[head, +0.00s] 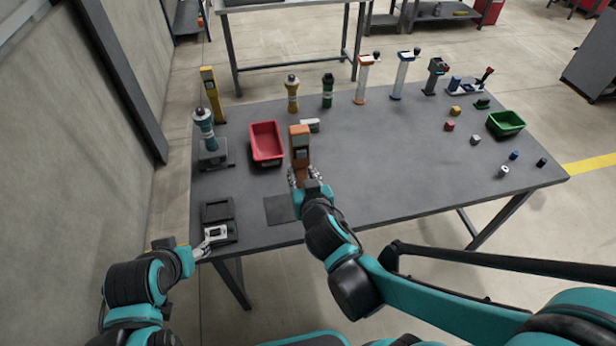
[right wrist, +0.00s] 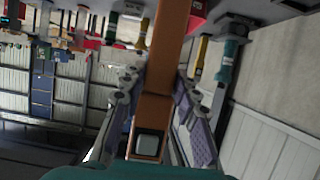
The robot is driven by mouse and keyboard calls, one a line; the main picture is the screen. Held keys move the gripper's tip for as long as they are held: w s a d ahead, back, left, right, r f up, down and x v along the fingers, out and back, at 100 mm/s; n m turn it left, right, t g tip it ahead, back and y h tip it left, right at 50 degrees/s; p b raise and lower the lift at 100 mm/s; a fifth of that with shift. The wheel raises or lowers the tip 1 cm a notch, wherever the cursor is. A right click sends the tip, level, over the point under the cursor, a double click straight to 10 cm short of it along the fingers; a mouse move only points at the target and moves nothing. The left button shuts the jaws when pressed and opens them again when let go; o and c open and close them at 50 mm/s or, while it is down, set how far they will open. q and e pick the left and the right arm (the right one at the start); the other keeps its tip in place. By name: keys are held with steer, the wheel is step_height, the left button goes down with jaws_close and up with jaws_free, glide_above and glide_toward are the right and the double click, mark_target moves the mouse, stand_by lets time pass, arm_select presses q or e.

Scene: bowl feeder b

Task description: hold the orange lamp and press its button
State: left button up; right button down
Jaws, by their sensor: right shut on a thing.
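The orange lamp (head: 300,138) stands roughly upright in my right gripper (head: 305,178), over the middle-left of the table. In the right wrist view the lamp's orange body (right wrist: 157,108) runs between the two fingers of my right gripper (right wrist: 155,100), which are shut on it. A pale square in a dark frame (right wrist: 148,145) shows on the lamp's near face; I cannot tell if it is the button. My left gripper (head: 203,248) is low at the table's front left edge, apart from the lamp. Its fingers are too small to read.
A red bin (head: 267,125) stands close left of the lamp. A black device (head: 218,212) lies near my left gripper. A dark mat (head: 279,209) lies at the front. Several lamps and tools line the back. A green bin (head: 506,117) is right; the table's middle right (head: 400,160) is clear.

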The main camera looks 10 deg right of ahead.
arm_select(q)
steer(key=shift+f+b, duration=0.8)
arm_select(e)
steer(key=w+a, duration=0.4)
steer(key=a, duration=0.1)
steer(key=shift+a, duration=0.3)
steer(key=shift+w, duration=0.1)
arm_select(q)
step_height(320, 180, down, 8)
steer(key=b, duration=0.7)
steer(key=shift+b, duration=0.4)
arm_select(e)
step_height(320, 180, down, 11)
steer(key=shift+r, duration=0.15)
stand_by(1.4)
stand_by(0.5)
steer(key=c, duration=2)
jaws_free()
steer(key=shift+f, duration=0.2)
steer(key=shift+c, duration=0.2)
jaws_close()
arm_select(q)
jaws_close()
